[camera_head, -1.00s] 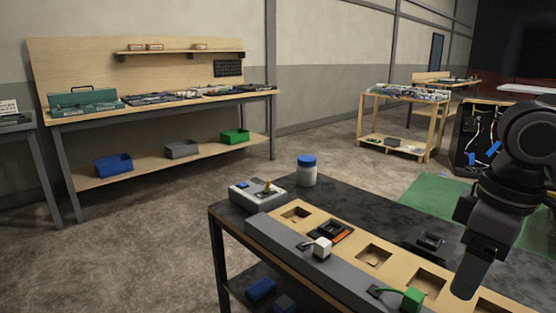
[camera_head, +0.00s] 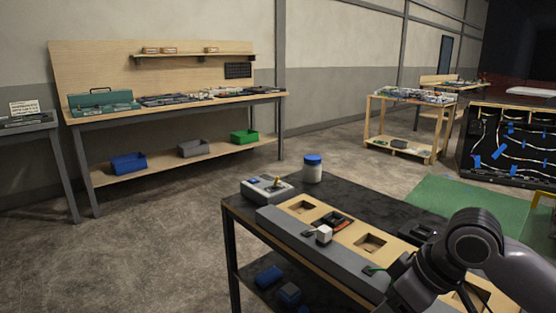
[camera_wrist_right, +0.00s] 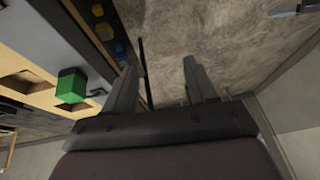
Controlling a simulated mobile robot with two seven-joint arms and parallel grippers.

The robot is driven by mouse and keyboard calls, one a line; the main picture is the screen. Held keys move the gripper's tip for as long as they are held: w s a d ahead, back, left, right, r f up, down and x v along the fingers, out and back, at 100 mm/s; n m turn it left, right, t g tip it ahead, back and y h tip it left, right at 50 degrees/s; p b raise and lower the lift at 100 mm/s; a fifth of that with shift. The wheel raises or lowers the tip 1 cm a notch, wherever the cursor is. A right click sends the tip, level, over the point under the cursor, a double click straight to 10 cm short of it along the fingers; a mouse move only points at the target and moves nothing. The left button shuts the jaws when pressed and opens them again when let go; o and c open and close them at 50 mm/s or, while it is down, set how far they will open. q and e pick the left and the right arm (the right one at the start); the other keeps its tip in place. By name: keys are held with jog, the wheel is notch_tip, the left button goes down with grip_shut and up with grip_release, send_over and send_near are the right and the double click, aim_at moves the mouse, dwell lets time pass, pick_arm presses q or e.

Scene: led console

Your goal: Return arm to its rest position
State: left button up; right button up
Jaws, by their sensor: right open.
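My right arm (camera_head: 450,262) bends across the lower right of the head view, and its gripper is out of sight there. In the right wrist view my right gripper (camera_wrist_right: 160,68) is open, its two fingers apart with bare floor between them. The LED console (camera_head: 335,270), with a grey front and a wooden top with square recesses, lies on the dark table. A white cube (camera_head: 324,233) stands on it. A green cube (camera_wrist_right: 71,86) shows left of the gripper in the wrist view, apart from the fingers; my arm hides it in the head view. My left gripper is not in view.
A grey control box (camera_head: 266,190) and a blue-lidded jar (camera_head: 312,169) stand at the table's back. Blue bins (camera_head: 269,277) sit on its lower shelf. A workbench (camera_head: 175,111) stands against the wall. Concrete floor (camera_head: 150,255) left of the table is clear.

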jog(key=s+a+f+m+t+y+p, duration=0.1)
jog(key=a+f+m+t+y+p, duration=0.25)
jog(key=f, duration=0.85)
jog(key=s+d+f+m+t+h+p, duration=0.1)
jog(key=s+d+f+t+h, duration=0.1)
jog(key=s+f, duration=0.2)
jog(key=s+d+f+m+t+h+p, duration=0.1)
jog(key=s+f, duration=0.4)
jog(key=s, duration=0.6)
jog(key=shift+d+t+h, duration=0.65)
jog(key=shift+d+h, duration=0.6)
